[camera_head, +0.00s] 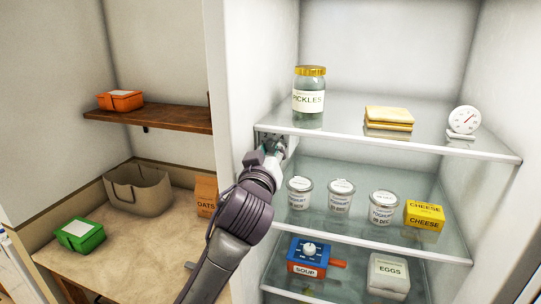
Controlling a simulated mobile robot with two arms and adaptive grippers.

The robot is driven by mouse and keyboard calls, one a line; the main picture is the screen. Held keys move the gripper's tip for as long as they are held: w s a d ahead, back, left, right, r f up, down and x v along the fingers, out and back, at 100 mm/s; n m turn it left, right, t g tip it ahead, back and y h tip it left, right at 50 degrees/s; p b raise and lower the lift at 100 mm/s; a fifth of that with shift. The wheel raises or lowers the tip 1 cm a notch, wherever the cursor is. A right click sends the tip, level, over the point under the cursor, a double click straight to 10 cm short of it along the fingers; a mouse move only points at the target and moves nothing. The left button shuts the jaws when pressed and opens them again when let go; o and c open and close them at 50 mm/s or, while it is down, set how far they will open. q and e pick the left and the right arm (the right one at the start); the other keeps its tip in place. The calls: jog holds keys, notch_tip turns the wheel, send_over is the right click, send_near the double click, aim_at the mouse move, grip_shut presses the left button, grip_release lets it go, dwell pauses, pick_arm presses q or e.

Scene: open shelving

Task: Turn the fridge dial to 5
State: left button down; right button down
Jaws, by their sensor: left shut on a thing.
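The open fridge (400,147) fills the right half of the head view, with glass shelves. A small grey dial plate (261,136) sits on its left inner wall, at the level of the top shelf. My left gripper (276,148) reaches up from below and is shut at this plate, on what looks like the fridge dial. The gripper hides most of the dial, so its numbers and pointer cannot be read. My right gripper is not in view.
A pickle jar (309,101), yellow slices (389,117) and a round thermometer (463,121) stand on the top shelf. Yoghurt pots (340,196) and cheese (424,215) are below, then soup (308,270) and eggs (388,271). A counter (150,245) with a bin (138,188) lies left.

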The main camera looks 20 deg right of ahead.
pick_arm(q)
jog(key=shift+m, duration=0.7)
jog(key=c, duration=1.1)
grip_release()
jog(key=v, duration=1.2)
jog(key=shift+f, duration=0.1)
